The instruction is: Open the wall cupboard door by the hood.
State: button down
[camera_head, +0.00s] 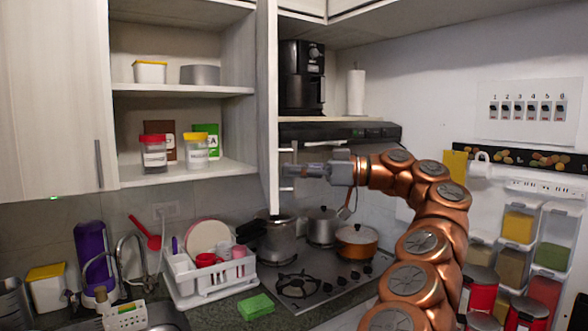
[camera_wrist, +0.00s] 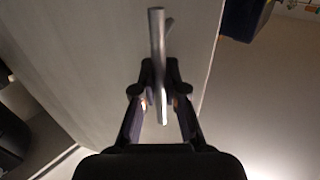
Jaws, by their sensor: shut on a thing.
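The wall cupboard door (camera_head: 267,100) by the hood stands open, swung out and seen nearly edge-on in the head view. Its pale face (camera_wrist: 90,60) fills much of the wrist view. The bar handle (camera_wrist: 157,50) on it is a metal rod. My gripper (camera_head: 291,170) is at the door's lower part, coming from the right. In the wrist view my gripper (camera_wrist: 160,98) is shut with its fingers on both sides of the handle. The open cupboard (camera_head: 185,90) shows its shelves with jars and small containers.
The black hood (camera_head: 340,132) is right behind the door, with a coffee machine (camera_head: 302,78) above it. Below are a stove (camera_head: 325,285) with pots, and a white dish rack (camera_head: 210,280). Another closed cupboard door (camera_head: 55,100) is at left. Spice dispensers (camera_head: 515,235) stand at right.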

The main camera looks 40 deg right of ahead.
dwell(0.3)
jog(key=c, duration=1.2)
grip_release()
jog(key=shift+s+d, duration=0.1)
jog(key=shift+d, duration=0.05)
jog(key=v, duration=0.7)
jog(key=shift+s, duration=0.1)
jog(key=shift+c, duration=0.3)
